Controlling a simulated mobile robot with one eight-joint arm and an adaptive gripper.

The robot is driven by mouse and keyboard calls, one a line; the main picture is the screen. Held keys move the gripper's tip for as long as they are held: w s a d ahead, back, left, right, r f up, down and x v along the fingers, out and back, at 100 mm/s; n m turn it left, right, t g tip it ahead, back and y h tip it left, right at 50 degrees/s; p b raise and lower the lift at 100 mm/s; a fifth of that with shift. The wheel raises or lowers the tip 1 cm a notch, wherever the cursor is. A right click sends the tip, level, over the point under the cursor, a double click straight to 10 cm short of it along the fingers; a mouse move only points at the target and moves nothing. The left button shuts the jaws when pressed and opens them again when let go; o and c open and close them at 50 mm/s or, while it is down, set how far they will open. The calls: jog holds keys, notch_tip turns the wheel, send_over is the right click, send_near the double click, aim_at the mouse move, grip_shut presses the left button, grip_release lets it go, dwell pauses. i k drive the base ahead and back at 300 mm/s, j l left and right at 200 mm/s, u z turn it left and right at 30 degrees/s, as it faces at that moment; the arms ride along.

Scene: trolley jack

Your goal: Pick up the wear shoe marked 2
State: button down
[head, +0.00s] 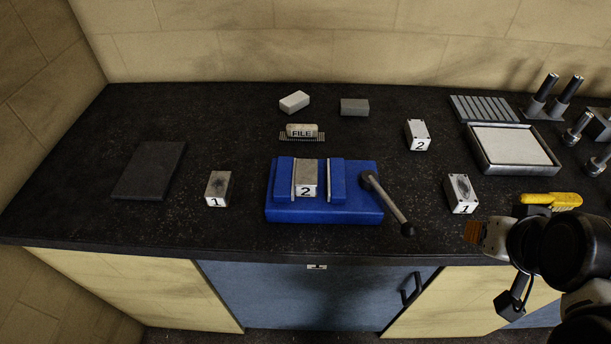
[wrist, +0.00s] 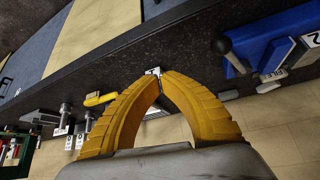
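Two metal blocks carry a 2. One wear shoe marked 2 (head: 307,176) sits between the jaws of the blue vise (head: 352,211) in the middle of the bench. The other block marked 2 (head: 417,134) stands loose, further back and right. My gripper (head: 472,232) is over the front edge of the bench at the right, apart from both. In the wrist view, its yellow fingers (wrist: 160,76) arch together and seem to meet at their tips, with nothing visible held. The vise also shows at upper right there (wrist: 265,38).
Blocks marked 1 stand left of the vise (head: 217,188) and near my gripper (head: 461,194). The vise handle (head: 388,204) juts toward the front. A file (head: 302,131), a tray (head: 478,163), a yellow tool (head: 551,200) and a dark plate (head: 150,171) lie around.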

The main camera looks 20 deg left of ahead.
aim_at(306, 181)
jog(key=i+l+u, duration=0.1)
jog(key=l+u, duration=0.25)
jog(key=i+l+u, duration=0.1)
jog(key=l+u, duration=0.6)
jog(key=l, duration=0.2)
jog(key=j, duration=0.3)
jog(key=i+j+u, duration=0.15)
jog(key=j, duration=0.15)
